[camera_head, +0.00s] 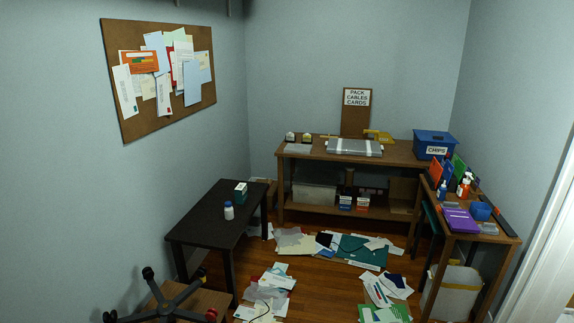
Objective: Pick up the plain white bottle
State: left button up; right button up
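A small white bottle (229,211) stands upright on the dark table (205,222) on the left side of the room, near that table's right edge. It has a bluish tint, and any markings on it are too small to make out. A dark green and white box (241,193) stands just behind it. Neither of my grippers is in view.
Papers and folders (350,251) litter the wooden floor. A brown bench (400,155) stands at the back, with a blue CHIPS bin (433,144). A right-hand table (462,226) holds other bottles. An upturned wheeled chair base (170,305) is at the lower left.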

aim_at(228, 214)
jog(key=i, duration=1.7)
jog(key=i+u, duration=0.1)
jog(key=i, duration=0.4)
jog(key=i+l+u, duration=0.1)
jog(key=i, duration=0.45)
jog(key=i+l+u, duration=0.15)
jog(key=i, duration=0.35)
